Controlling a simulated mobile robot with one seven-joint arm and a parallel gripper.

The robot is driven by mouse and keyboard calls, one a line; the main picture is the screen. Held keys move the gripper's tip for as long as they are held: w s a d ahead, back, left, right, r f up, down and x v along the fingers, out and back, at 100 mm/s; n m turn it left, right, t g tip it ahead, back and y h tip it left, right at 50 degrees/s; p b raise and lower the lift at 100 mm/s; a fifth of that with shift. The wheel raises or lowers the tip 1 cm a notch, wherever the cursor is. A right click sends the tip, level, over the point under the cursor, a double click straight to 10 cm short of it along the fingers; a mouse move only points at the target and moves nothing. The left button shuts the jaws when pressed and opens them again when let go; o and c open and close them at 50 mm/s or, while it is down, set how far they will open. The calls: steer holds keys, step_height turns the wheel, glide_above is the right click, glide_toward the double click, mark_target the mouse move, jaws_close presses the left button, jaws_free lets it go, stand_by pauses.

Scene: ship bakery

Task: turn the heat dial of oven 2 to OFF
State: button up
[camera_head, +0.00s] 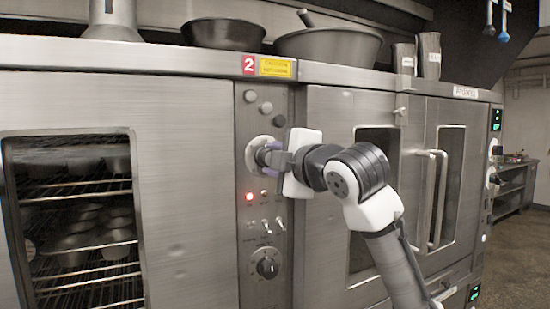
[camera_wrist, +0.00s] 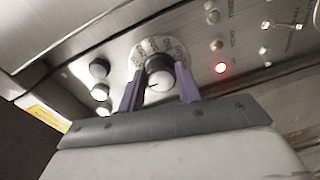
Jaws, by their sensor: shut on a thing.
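The heat dial (camera_wrist: 158,72) is a round knob on a pale marked ring, on the control panel (camera_head: 282,211) under the red "2" label (camera_head: 249,65). My gripper (camera_wrist: 160,86) has its two purple fingers on either side of the knob and is shut on it. In the head view my gripper (camera_head: 268,157) covers most of the knob, and the ring (camera_head: 252,155) shows at its left. The ring's marks are too small to read. A dark pointer line shows on the knob's face in the wrist view. A red lamp (camera_head: 250,196) is lit below the dial.
A lower black dial (camera_head: 267,264) and several small switches (camera_head: 266,227) sit below on the same panel. Round buttons (camera_head: 266,108) are above. A glass oven door (camera_head: 75,220) is at left, and doors with vertical handles (camera_head: 440,200) are at right. Bowls (camera_head: 330,45) stand on top.

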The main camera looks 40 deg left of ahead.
steer(key=shift+f, duration=0.1)
stand_by(0.3)
steer(key=o, duration=1)
steer(key=b+v, duration=0.4)
steer(key=v, duration=1)
steer(key=shift+a, duration=0.2)
